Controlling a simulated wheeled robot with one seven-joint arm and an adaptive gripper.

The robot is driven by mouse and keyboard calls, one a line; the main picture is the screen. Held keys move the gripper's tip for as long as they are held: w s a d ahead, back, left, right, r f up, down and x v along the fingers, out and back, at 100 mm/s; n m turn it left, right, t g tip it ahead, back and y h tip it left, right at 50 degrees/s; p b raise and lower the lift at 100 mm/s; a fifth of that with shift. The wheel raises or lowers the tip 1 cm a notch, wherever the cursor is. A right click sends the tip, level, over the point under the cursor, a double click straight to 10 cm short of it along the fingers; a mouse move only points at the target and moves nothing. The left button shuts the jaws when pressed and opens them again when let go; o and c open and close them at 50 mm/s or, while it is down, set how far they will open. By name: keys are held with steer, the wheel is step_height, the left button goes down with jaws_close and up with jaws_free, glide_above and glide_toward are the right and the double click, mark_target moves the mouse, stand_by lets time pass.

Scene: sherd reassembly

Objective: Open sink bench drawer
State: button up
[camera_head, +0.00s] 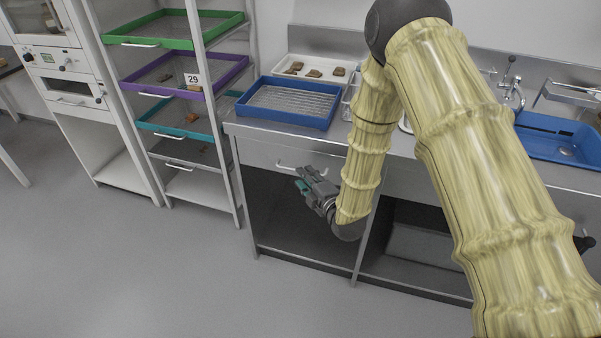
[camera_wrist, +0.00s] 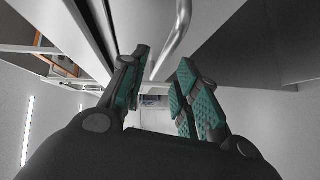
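The sink bench drawer (camera_head: 258,154) is a grey metal front under the left end of the worktop. It looks closed, flush with the bench. Its bar handle (camera_head: 285,166) is partly hidden by my gripper (camera_head: 303,184), which is at the handle's right part. In the wrist view the curved metal handle (camera_wrist: 176,42) runs down between the lines of my two teal-padded fingers (camera_wrist: 163,66). The fingers are apart, so my gripper is open. I cannot tell whether either finger touches the handle.
A blue tray (camera_head: 289,103) and a white tray with sherds (camera_head: 301,68) stand on the worktop (camera_head: 262,131). A rack with green (camera_head: 172,29), purple and teal trays stands at left. The floor (camera_head: 150,270) in front is clear. A blue basin (camera_head: 556,139) is at right.

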steer(key=shift+x, duration=1.8)
jaws_close()
